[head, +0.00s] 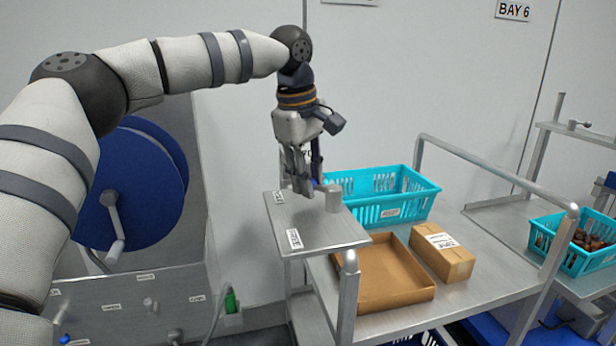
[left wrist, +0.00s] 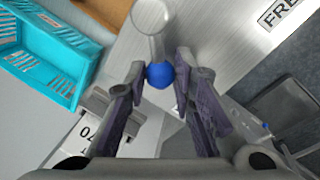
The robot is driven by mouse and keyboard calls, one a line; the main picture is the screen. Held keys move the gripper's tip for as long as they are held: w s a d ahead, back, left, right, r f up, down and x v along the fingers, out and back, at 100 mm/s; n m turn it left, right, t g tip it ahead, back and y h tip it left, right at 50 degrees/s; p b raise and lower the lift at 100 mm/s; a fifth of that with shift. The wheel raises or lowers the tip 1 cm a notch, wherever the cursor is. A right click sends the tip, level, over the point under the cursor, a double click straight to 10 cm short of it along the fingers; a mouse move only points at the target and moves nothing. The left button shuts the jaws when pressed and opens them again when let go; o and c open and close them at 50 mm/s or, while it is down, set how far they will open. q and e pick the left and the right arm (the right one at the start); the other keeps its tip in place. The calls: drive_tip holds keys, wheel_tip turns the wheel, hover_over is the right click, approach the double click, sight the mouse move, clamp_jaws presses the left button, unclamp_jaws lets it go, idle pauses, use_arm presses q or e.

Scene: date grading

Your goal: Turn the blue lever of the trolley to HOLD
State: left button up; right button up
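The lever is a grey metal hub (head: 333,196) with a blue ball knob, standing on a small metal plate (head: 325,228) at the trolley's left end. In the left wrist view the blue knob (left wrist: 160,75) ends the lever's grey arm (left wrist: 151,27). My left gripper (head: 308,188) points down at the lever. In the wrist view its fingers (left wrist: 160,72) are apart on both sides of the knob; firm contact does not show. A label starting "FRE" (left wrist: 281,12) is partly visible. Two plate labels (head: 293,238) (head: 279,197) are too small to read surely. My right gripper is not in view.
On the trolley, right of the plate, are a turquoise basket (head: 433,190), a shallow cardboard tray (head: 424,250) and a closed carton (head: 443,262). A metal handrail (head: 500,172) and post (head: 348,300) rise at its edges. A blue reel (head: 140,190) stands at left.

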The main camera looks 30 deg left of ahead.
use_arm(q)
drive_tip(key=o, duration=0.3)
drive_tip(key=shift+d, duration=0.2)
drive_tip(key=shift+a, duration=0.1)
drive_tip(key=shift+r, duration=0.3)
wheel_tip(320, 180, up, 11)
drive_tip(key=s, duration=0.2)
drive_tip(key=shift+s+r, duration=0.15)
